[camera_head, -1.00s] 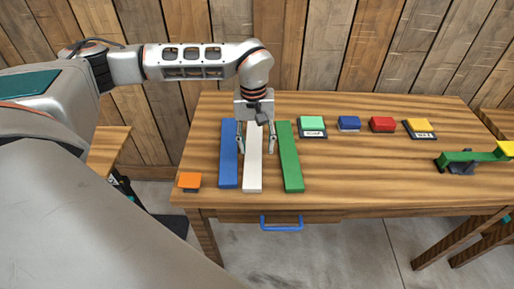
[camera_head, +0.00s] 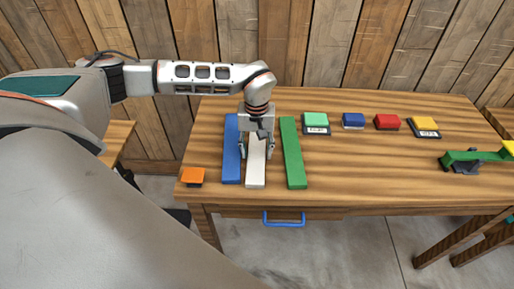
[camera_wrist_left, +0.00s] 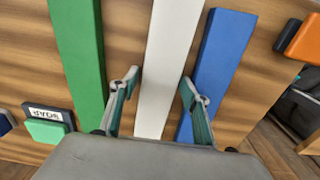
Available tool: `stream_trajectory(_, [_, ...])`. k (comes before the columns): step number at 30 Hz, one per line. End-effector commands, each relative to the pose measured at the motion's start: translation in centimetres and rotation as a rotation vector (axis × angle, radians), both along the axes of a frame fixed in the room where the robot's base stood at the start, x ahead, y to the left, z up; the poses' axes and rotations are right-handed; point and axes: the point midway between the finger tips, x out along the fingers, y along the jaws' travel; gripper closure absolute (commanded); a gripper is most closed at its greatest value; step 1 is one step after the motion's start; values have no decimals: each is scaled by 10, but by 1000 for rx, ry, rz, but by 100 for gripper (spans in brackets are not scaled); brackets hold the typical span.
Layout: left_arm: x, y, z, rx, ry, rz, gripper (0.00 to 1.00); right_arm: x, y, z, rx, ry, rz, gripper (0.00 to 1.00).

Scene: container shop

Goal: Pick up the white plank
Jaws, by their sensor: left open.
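The white plank (camera_head: 256,172) lies flat on the wooden table between a blue plank and a green plank. My left gripper (camera_head: 256,153) is directly over it, pointing down, with one finger on each side of the plank. In the left wrist view the open fingers (camera_wrist_left: 158,92) straddle the white plank (camera_wrist_left: 172,55), with a gap visible on both sides. The far part of the plank is hidden by the gripper in the head view. My right gripper is not in view.
The blue plank (camera_head: 231,160) lies close on the left and the green plank (camera_head: 293,160) on the right. An orange block (camera_head: 193,175) is near the table's left edge. Several coloured blocks (camera_head: 387,121) stand at the back right. A green beam (camera_head: 475,156) is far right.

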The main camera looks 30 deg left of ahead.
Motion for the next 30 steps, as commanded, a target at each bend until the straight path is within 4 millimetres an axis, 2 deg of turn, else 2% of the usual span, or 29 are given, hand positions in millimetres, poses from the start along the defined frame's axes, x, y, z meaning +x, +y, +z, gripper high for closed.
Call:
stream_trajectory(2, [0,0,0,0,0,0,56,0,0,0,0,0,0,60])
stream_trajectory(3, [0,0,0,0,0,0,66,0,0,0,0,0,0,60])
stream_trajectory(6, [0,0,0,0,0,0,89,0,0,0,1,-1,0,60])
stream_trajectory(16, [0,0,2,-1,-1,0,89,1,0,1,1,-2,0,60])
stream_trajectory(20, [1,0,9,0,-2,0,89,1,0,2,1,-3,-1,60])
stream_trajectory(26, [1,0,37,-1,-5,-1,89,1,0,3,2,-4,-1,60])
stream_trajectory(30, [2,0,71,0,-7,-1,89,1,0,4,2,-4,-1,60])
